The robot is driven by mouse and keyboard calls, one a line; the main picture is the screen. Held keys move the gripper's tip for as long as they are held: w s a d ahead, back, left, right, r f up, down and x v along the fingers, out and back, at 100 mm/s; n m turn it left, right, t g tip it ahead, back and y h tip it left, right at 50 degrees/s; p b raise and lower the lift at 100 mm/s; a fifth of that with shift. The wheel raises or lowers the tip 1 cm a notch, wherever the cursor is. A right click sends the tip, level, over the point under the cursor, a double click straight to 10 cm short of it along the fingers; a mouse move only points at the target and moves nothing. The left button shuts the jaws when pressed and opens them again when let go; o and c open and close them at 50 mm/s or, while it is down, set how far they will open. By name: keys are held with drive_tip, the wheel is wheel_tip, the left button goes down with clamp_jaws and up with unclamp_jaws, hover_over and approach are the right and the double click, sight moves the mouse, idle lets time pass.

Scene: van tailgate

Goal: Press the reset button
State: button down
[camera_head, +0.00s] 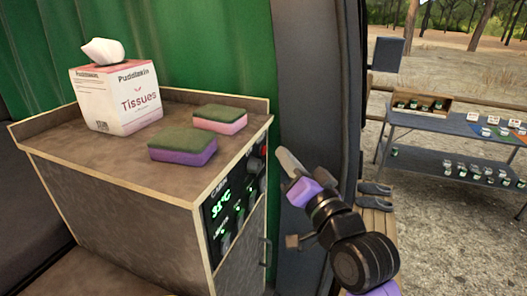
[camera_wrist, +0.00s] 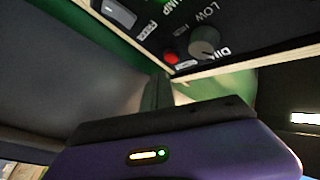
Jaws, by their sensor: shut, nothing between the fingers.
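A dark control panel (camera_head: 233,205) is set in the side face of the wooden cabinet. It has a lit green display, switches and small labels. In the wrist view, a small round red button (camera_wrist: 170,58) sits on the panel beside a grey knob (camera_wrist: 204,42). Its small label is too blurred to read surely. My gripper (camera_head: 284,158) is shut and empty, just right of the panel's far end and apart from it. In the wrist view its purple body fills the bottom, and its fingers (camera_wrist: 158,92) point toward the panel edge, below the red button.
On the cabinet top (camera_head: 95,152) are a tissue box (camera_head: 117,97), a green-and-purple sponge (camera_head: 183,146) and a green-and-pink sponge (camera_head: 220,119). A dark van pillar (camera_head: 312,75) stands behind my gripper. A table (camera_head: 440,125) with small goods stands outside at right.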

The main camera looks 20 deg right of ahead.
drive_tip(key=s+d, duration=0.1)
drive_tip(key=d, duration=0.1)
drive_tip(key=s+d+b, duration=0.1)
drive_tip(key=s+d, duration=0.1)
idle(0.4)
drive_tip(key=s+d+r+t+h, duration=0.1)
drive_tip(key=s+d+t+h, duration=0.1)
drive_tip(key=s+d+h, duration=0.15)
drive_tip(key=s+a+f+n+g, duration=0.1)
drive_tip(key=s+f+n+g, duration=0.1)
drive_tip(key=s+f, duration=0.6)
drive_tip(key=s+a+f+n+g+b, duration=0.1)
drive_tip(key=s+a+f+g, duration=0.1)
drive_tip(key=s+f, duration=0.7)
drive_tip(key=s+a+f+n+g+b, duration=0.1)
drive_tip(key=s+f, duration=0.7)
drive_tip(key=s, duration=1.3)
drive_tip(key=shift+s+a+f+n+g, duration=0.15)
drive_tip(key=shift+s+a+n+g, duration=0.05)
drive_tip(key=shift+n+g, duration=0.55)
